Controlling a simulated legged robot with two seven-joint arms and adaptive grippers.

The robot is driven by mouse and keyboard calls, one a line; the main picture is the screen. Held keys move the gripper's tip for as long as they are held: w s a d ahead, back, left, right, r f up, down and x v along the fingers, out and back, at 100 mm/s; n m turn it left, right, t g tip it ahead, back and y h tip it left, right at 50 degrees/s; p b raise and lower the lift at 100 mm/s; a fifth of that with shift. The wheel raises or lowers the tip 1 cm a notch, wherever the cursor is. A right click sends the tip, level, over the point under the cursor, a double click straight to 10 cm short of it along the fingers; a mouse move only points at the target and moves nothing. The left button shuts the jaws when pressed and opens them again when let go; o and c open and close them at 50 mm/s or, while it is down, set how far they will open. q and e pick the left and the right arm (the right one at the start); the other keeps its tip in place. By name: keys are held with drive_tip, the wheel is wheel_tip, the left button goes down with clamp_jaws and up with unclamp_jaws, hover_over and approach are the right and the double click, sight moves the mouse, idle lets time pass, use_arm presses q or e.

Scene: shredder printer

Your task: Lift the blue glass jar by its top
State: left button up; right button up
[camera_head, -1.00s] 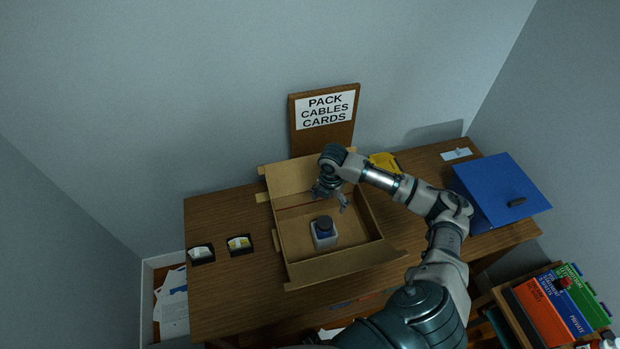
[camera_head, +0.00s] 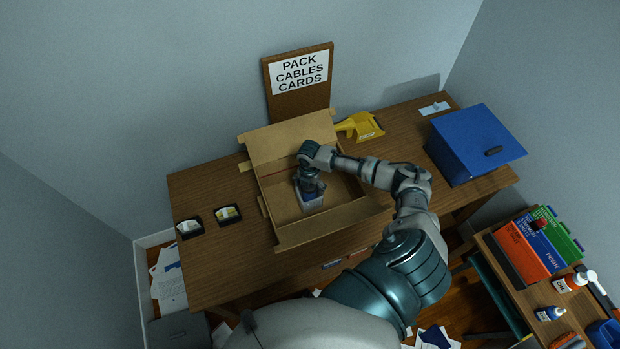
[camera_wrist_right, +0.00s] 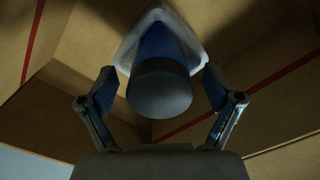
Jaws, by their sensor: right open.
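The blue glass jar (camera_head: 311,203) stands in the open cardboard box, with a pale body and a blue band. Its dark cap (camera_wrist_right: 160,88) shows large in the right wrist view, with the blue part (camera_wrist_right: 160,45) behind it. My right gripper (camera_head: 311,188) is over the jar and hides its top in the head view. In the right wrist view its two fingers (camera_wrist_right: 160,92) are open, one on each side of the cap, with gaps between. My left gripper is not in view.
The cardboard box (camera_head: 340,217) has walls and spread flaps around the jar. A sign board (camera_head: 298,105) stands behind it. A yellow object (camera_head: 362,127) and a blue box (camera_head: 474,145) are to the right. Two small black trays (camera_head: 228,214) sit to the left.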

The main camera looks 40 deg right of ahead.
drive_tip(key=shift+a+f, duration=0.2)
drive_tip(key=shift+f, duration=0.55)
drive_tip(key=shift+d, duration=0.1)
drive_tip(key=c, duration=1.6)
wheel_tip(320, 180, up, 6)
drive_tip(key=p, duration=0.5)
drive_tip(key=shift+p, duration=0.4)
drive_tip(key=shift+r, duration=6.55)
